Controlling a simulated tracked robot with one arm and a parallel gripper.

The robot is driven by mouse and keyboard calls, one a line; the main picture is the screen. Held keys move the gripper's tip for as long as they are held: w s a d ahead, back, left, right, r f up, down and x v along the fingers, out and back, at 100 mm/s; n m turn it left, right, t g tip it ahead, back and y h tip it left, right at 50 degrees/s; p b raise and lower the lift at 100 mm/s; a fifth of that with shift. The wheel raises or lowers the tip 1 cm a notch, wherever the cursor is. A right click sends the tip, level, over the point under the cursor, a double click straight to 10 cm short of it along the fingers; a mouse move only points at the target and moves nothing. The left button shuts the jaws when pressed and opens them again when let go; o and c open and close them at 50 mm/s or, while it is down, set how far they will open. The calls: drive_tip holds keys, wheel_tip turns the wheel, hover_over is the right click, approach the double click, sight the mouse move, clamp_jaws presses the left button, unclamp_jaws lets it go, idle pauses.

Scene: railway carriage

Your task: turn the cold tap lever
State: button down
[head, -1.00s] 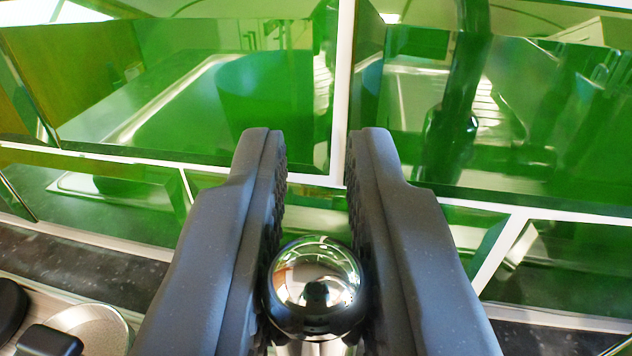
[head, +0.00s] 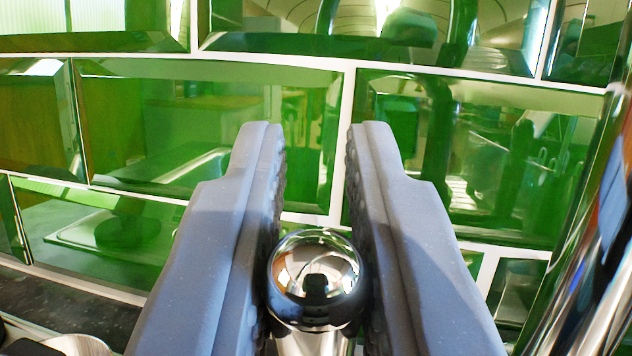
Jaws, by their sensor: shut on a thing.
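The cold tap lever (head: 316,278) shows as a polished chrome stem with a round ball end, low in the middle of the head view.
A wall of glossy green tiles (head: 190,110) with pale grout stands close behind, mirroring the carriage. A tall chrome pipe (head: 590,250), perhaps the tap's spout, leans up the right edge. A dark speckled worktop (head: 60,305) shows at the lower left.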

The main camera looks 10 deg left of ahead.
drive_tip(key=c, duration=1.4)
unclamp_jaws()
drive_tip(key=shift+s, duration=0.15)
drive_tip(key=b+v, duration=0.2)
drive_tip(key=v, duration=0.9)
drive_tip(key=shift+s+d+f+b, duration=0.15)
drive_tip(key=shift+s+f+b, duration=0.15)
drive_tip(key=shift+f+b, duration=0.05)
